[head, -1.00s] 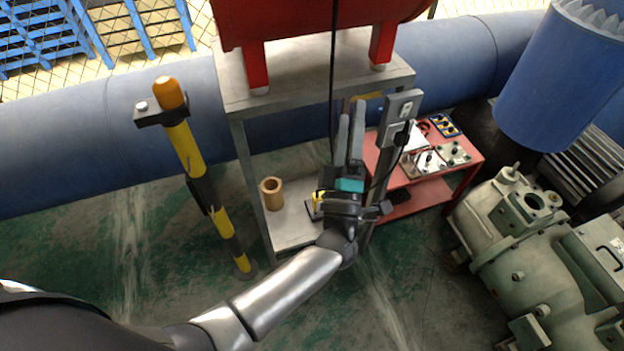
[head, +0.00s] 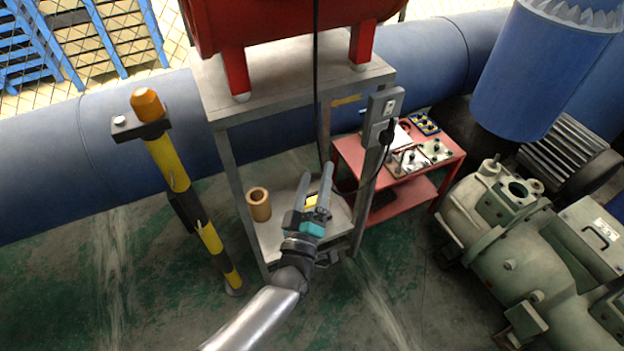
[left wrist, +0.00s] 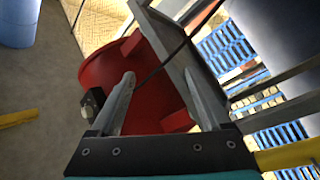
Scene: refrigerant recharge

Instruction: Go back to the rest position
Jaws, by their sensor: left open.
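My left gripper (head: 318,186) is in front of the metal stand, over its lower shelf in the head view. Its two fingers are apart and nothing sits between them. In the left wrist view the open fingers (left wrist: 160,100) point toward the red tank (left wrist: 150,75), with clear space before it. A black cable passes behind the fingers in that view. My right gripper does not show.
The metal stand (head: 222,100) carries the red tank (head: 290,25). A tan cylinder (head: 259,205) stands on its lower shelf. A black plug (head: 388,134) sits at the outlet post (head: 376,130). A red cart (head: 420,190), a yellow-black post (head: 182,180) and a green machine (head: 510,230) stand nearby.

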